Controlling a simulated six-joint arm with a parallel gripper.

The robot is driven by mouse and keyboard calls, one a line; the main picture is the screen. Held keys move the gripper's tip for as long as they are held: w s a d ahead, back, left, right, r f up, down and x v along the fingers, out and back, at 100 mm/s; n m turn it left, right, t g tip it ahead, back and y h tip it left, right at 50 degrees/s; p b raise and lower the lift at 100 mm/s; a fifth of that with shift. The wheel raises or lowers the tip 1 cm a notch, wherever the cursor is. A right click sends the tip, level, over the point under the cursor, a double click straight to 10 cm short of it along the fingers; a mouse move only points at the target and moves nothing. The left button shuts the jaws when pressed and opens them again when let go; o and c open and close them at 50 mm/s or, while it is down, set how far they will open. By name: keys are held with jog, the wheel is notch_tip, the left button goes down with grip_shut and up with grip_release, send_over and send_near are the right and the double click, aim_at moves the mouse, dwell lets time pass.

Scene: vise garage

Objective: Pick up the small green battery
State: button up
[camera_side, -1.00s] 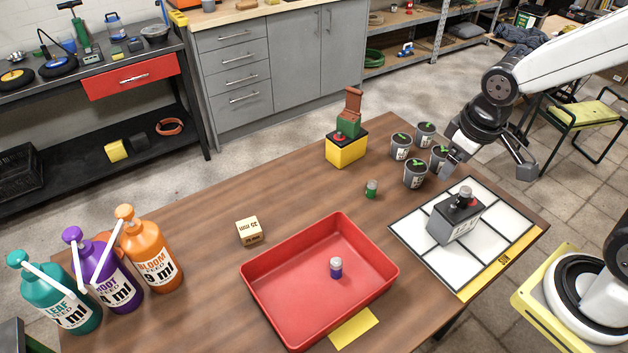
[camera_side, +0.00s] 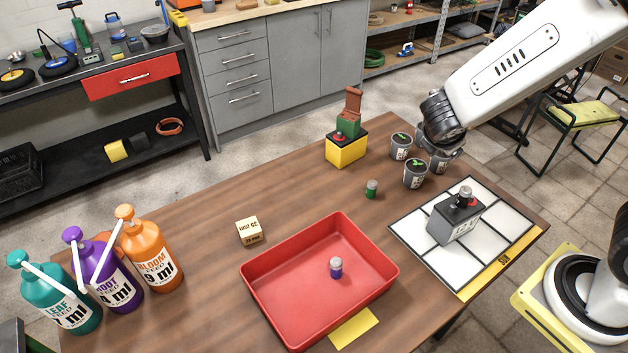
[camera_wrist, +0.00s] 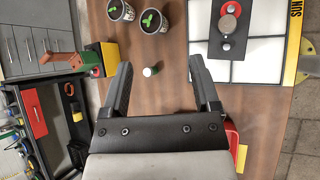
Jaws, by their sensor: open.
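The small green battery (camera_side: 371,189) stands upright on the wooden table, between the potted seedlings and the red tray. In the wrist view the battery (camera_wrist: 151,71) shows in the gap between my two fingers, closer to the left one. My gripper (camera_wrist: 161,66) is open and empty, its fingers spread wide. In the side view my wrist is over the pots at the table's far right, up and to the right of the battery and apart from it; the fingers are hardly visible there.
Several potted seedlings (camera_side: 415,174) stand right of the battery. A yellow battery block (camera_side: 346,150) stands behind it. A red tray (camera_side: 262,277) holding a purple battery (camera_side: 336,267) lies in front. A white grid mat (camera_side: 468,272) bears a grey block (camera_side: 455,222). Bottles stand at left.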

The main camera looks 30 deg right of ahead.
aim_at(372, 190)
jog(key=w+a+r+n+t, duration=0.1)
jog(key=w+a+n+t, duration=0.7)
jog(key=n, duration=0.4)
jog(key=shift+g, duration=0.5)
jog(key=f, duration=0.7)
jog(key=d+f, duration=0.1)
jog(key=f, duration=1.3)
jog(key=shift+w+d+f, duration=0.3)
jog(key=shift+d+f, duration=0.1)
jog(key=shift+x, duration=1.3)
jog(key=shift+x, duration=2.6)
grip_shut()
